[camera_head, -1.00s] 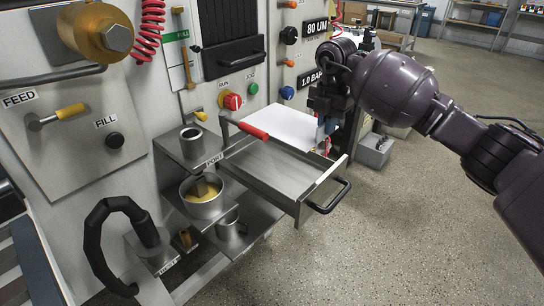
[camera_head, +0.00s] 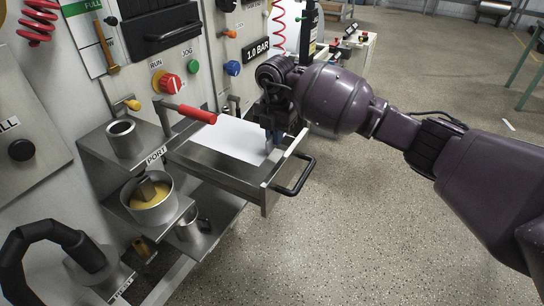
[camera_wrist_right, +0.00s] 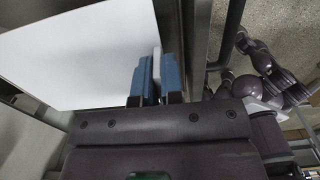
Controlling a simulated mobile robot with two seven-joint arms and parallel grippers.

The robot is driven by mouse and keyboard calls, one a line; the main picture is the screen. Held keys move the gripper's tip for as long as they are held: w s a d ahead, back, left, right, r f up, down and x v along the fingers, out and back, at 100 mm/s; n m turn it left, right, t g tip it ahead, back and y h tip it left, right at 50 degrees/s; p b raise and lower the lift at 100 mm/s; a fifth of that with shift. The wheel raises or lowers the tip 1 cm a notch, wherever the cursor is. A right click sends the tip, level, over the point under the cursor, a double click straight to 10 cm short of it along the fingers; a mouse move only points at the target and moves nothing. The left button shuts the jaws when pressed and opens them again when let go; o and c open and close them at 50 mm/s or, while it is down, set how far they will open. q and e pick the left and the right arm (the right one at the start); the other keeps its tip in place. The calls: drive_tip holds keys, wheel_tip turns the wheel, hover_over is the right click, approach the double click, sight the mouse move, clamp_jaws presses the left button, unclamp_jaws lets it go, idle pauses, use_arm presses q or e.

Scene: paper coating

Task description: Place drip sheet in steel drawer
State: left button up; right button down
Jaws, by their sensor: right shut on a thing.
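The drip sheet (camera_head: 232,136) is a flat white sheet lying inside or just over the open steel drawer (camera_head: 222,168). My right gripper (camera_head: 271,140) reaches over the drawer from the right, its fingers at the sheet's right edge. In the right wrist view the blue fingertips (camera_wrist_right: 155,78) are closed on the edge of the sheet (camera_wrist_right: 85,55), next to the drawer wall. I cannot tell whether the sheet touches the drawer floor. My left gripper is not in view.
The drawer's black handle (camera_head: 297,178) sticks out at the right. A red-handled lever (camera_head: 190,112) stands over the drawer's left side. A pot of yellow liquid (camera_head: 152,198) and a metal cup (camera_head: 123,138) stand on shelves to the left. Open floor lies to the right.

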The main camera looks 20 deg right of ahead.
drive_tip(key=shift+f, duration=0.55)
wheel_tip(320, 180, down, 6)
drive_tip(key=shift+r+b, duration=0.2)
drive_tip(key=shift+b, duration=0.75)
drive_tip(key=shift+f, duration=0.15)
drive_tip(key=shift+r, duration=0.2)
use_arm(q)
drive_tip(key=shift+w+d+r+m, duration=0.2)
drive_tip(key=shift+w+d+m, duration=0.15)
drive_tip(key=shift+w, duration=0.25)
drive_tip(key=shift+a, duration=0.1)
use_arm(e)
drive_tip(key=c, duration=1.5)
unclamp_jaws()
drive_tip(key=shift+f, duration=0.15)
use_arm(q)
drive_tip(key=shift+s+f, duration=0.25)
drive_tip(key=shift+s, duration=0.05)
